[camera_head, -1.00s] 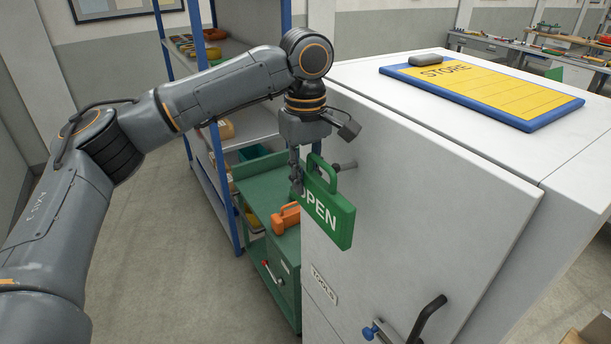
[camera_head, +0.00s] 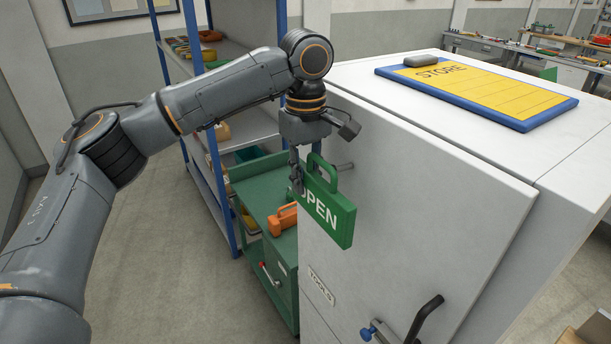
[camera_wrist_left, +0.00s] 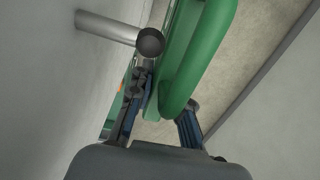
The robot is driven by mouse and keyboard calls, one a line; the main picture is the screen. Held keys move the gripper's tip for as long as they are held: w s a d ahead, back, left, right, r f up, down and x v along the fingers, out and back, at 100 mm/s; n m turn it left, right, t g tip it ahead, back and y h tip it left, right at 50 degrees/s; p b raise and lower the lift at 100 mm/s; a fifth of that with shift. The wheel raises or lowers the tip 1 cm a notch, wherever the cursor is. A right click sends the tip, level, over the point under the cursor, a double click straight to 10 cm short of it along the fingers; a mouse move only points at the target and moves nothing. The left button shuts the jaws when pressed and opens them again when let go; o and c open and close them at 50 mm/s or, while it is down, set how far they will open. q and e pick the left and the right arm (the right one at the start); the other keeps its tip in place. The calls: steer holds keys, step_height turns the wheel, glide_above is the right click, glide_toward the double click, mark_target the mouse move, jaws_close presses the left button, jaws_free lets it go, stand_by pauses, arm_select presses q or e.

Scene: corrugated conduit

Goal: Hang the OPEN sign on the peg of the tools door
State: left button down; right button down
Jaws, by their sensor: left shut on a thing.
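The green OPEN sign (camera_head: 330,215) hangs upright from my left gripper (camera_head: 297,186), which is shut on its left side. A loop handle (camera_head: 323,172) rises from its top. The peg (camera_head: 344,168) sticks out of the white tools door (camera_head: 400,200), just behind and right of the handle. In the left wrist view, the peg (camera_wrist_left: 108,28) with its dark round end is close beside the green handle (camera_wrist_left: 205,55); the dark end shows uncovered on the door side. I cannot tell if they touch. My right gripper is out of view.
The door has a TOOLS label (camera_head: 321,287) and a black handle (camera_head: 425,318). A green cart (camera_head: 265,185) with an orange object (camera_head: 284,219) stands left of the door, near blue-framed shelves (camera_head: 235,125). A STORE board (camera_head: 480,90) lies on the cabinet top.

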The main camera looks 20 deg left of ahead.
arm_select(q)
steer(key=shift+w+d, duration=0.15)
steer(key=shift+w, duration=0.05)
steer(key=shift+w+d, duration=0.45)
steer(key=shift+w, duration=0.15)
steer(key=shift+w+d, duration=0.15)
steer(key=shift+w+d+r, duration=0.1)
steer(key=shift+w+r, duration=0.1)
steer(key=shift+r, duration=0.3)
stand_by(1.1)
steer(key=shift+s+f, duration=0.25)
steer(key=shift+f, duration=0.05)
stand_by(0.3)
steer(key=shift+s+a+f+b, duration=0.15)
steer(key=shift+a+f+b, duration=0.05)
steer(key=shift+b, duration=0.15)
steer(key=s+a, duration=0.4)
steer(key=s, duration=0.1)
stand_by(0.7)
steer(key=shift+s, duration=0.1)
